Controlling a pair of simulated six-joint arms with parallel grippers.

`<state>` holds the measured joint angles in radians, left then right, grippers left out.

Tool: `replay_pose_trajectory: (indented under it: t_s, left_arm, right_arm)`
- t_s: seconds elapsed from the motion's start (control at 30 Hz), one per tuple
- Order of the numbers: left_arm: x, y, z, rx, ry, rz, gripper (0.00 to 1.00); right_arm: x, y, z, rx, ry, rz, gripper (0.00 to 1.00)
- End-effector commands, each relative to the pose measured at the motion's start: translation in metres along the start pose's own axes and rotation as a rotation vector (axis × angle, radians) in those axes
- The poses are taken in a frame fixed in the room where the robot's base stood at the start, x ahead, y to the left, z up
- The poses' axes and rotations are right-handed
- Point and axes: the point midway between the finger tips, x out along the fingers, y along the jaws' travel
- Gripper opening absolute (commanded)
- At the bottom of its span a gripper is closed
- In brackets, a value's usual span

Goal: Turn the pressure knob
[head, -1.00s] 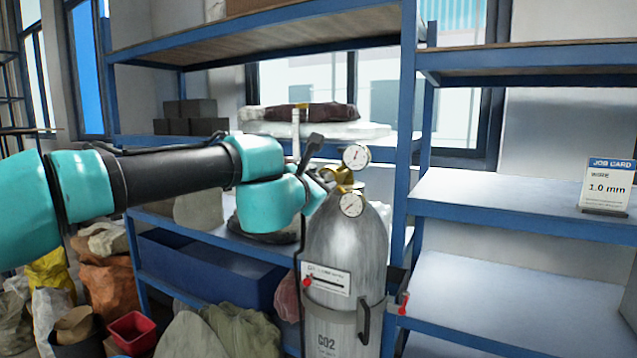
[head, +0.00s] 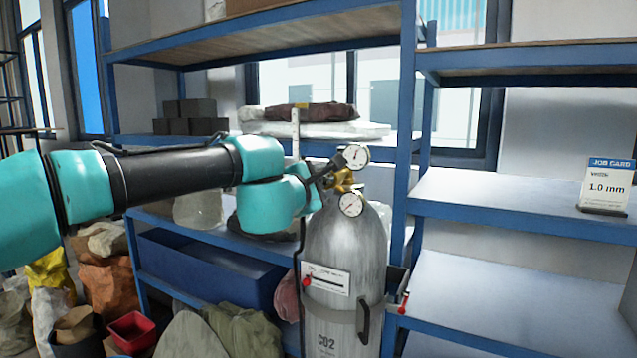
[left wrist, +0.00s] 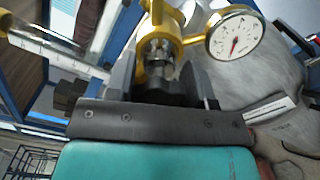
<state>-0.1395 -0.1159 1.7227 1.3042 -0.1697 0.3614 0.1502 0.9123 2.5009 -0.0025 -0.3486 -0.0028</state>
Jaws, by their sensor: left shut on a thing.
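A brass regulator (head: 344,181) sits on top of a grey CO2 cylinder (head: 345,245), with an upper gauge (head: 355,156) and a lower gauge (head: 351,204). My left gripper (head: 327,178) reaches it from the left. In the left wrist view, the pressure knob (left wrist: 158,47) is a ribbed metallic piece below the yellow brass body (left wrist: 160,14). My left gripper (left wrist: 160,72) is shut on it, with a finger on each side. One gauge (left wrist: 235,36) shows beside it, its red needle visible. The knob is mostly hidden by the gripper in the head view. My right gripper is not in view.
A pale upright tube (head: 295,135) stands just behind my left wrist. A blue shelf post (head: 405,130) rises right of the cylinder. A job card (head: 606,185) reading 1.0 mm stands on the right shelf. The right shelves (head: 480,290) are largely clear.

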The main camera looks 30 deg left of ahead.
Motion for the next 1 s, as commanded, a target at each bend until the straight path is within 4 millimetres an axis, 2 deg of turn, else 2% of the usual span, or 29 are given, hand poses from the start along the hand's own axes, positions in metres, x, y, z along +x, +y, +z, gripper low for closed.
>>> replay_pose_trajectory:
  t_s: [1.0]
  left_arm:
    - [-0.0001, -0.0022, -0.0015, 0.966, 0.001, 0.0, 0.25]
  right_arm:
    - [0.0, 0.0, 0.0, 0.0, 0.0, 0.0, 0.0]
